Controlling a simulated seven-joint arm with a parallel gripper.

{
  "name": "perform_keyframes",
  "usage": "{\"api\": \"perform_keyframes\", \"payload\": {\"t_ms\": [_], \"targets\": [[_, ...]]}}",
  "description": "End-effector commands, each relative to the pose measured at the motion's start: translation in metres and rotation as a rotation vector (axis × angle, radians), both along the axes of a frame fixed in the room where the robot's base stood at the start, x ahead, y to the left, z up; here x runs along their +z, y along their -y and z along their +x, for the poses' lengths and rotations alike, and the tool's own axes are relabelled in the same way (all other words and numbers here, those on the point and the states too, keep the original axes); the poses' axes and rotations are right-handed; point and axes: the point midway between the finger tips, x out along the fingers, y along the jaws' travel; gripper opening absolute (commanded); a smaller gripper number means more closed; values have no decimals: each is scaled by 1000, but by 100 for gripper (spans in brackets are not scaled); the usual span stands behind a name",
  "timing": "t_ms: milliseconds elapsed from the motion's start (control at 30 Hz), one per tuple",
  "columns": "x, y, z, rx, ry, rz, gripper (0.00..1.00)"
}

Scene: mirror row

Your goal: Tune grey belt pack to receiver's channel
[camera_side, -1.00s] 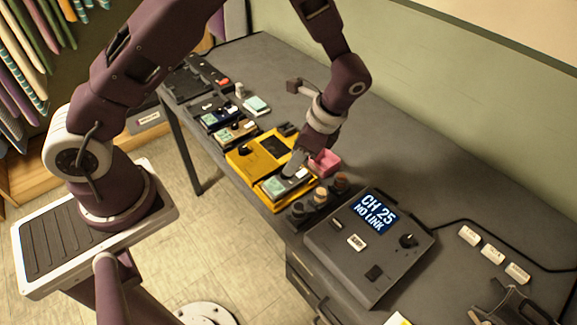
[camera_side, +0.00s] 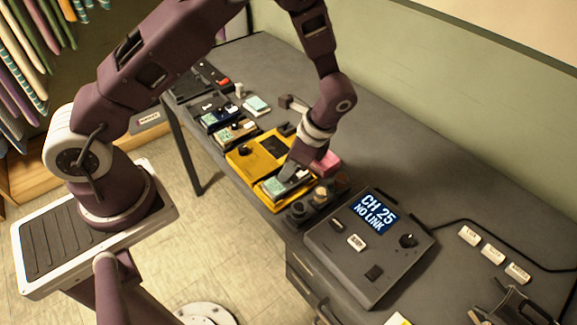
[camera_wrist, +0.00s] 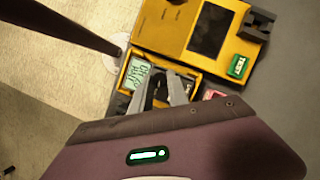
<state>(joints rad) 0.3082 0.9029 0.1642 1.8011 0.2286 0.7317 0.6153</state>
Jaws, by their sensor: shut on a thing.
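The grey belt pack (camera_side: 273,187) lies screen up in the front bay of the yellow tester (camera_side: 249,163). In the wrist view its lit greenish screen (camera_wrist: 139,73) shows beside my fingers; its text is too small and turned to read surely. My gripper (camera_side: 288,173) reaches down onto the pack beside the screen. Its two grey fingers (camera_wrist: 160,82) are shut on a part of the pack, which they mostly hide. The receiver (camera_side: 335,262) stands to the right; its blue display (camera_side: 374,213) reads "CH 25 NO LINK".
A pink block (camera_side: 326,161) and several dark knobbed pieces (camera_side: 320,196) stand close to the gripper and tester. Other packs (camera_side: 222,118) lie behind to the left. White labelled tags (camera_side: 492,254) and a cable lie right of the receiver.

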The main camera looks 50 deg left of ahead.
Motion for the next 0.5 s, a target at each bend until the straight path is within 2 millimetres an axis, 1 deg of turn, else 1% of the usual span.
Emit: {"api": "perform_keyframes", "payload": {"t_ms": [500], "targets": [[0, 0, 0, 66, -1, 0, 0]]}}
